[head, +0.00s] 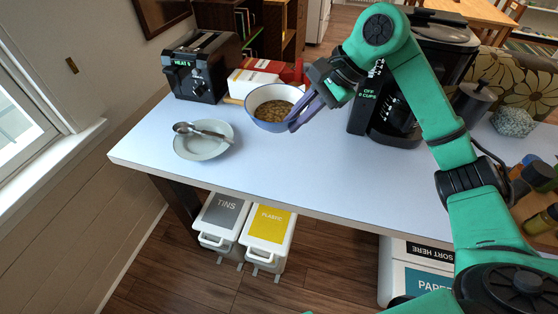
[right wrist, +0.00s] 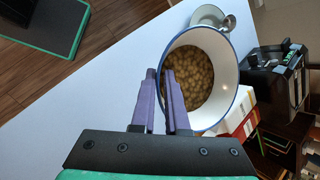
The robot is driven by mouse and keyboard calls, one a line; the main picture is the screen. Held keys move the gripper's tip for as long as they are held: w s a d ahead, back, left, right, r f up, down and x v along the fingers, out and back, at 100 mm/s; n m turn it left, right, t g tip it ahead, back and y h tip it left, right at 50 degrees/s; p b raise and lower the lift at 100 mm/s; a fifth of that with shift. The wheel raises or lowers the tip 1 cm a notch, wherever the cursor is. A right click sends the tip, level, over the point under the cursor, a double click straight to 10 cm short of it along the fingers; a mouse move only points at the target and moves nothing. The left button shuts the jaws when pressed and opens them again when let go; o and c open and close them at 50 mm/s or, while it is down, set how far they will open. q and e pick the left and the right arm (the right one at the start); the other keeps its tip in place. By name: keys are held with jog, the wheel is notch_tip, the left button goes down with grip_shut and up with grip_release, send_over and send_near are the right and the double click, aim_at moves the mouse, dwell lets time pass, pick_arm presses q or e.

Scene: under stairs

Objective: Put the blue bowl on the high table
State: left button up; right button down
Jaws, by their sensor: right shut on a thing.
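The blue bowl (head: 250,98), white inside with a blue rim and brown lumpy food in it, is at the back of the high table (head: 230,172), a pale-topped table. My right gripper (head: 302,116) is shut on the bowl's near right rim. In the right wrist view the purple fingers (right wrist: 166,92) pinch the wall of the bowl (right wrist: 227,112), which looks close to upright. I cannot tell whether its base touches the tabletop or is a little above it. My left gripper is not in view.
A plate with a spoon (head: 190,151) lies left of the bowl. A black toaster (head: 203,72) and red-and-white boxes (head: 272,68) stand behind. A coffee machine (head: 395,118) stands right. The table's front middle is clear. Bins (head: 266,232) stand underneath.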

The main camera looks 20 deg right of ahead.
jog(key=r, duration=0.1)
jog(key=r+m+t, duration=0.1)
jog(key=w+r+m, duration=0.1)
jog(key=r, duration=0.1)
jog(key=shift+a+h, duration=0.2)
jog(key=shift+h, duration=0.1)
jog(key=shift+r+m+t+b, duration=0.35)
jog(key=shift+r+m+t, duration=0.05)
jog(key=b, duration=0.7)
jog(key=shift+w+a+f+m, duration=0.1)
jog(key=shift+w+f+m, duration=0.15)
jog(key=shift+f+m, duration=0.15)
jog(key=shift+b, duration=0.35)
notch_tip(320, 180, down, 19)
jog(key=shift+s+r+b, duration=0.1)
jog(key=shift+b, duration=0.25)
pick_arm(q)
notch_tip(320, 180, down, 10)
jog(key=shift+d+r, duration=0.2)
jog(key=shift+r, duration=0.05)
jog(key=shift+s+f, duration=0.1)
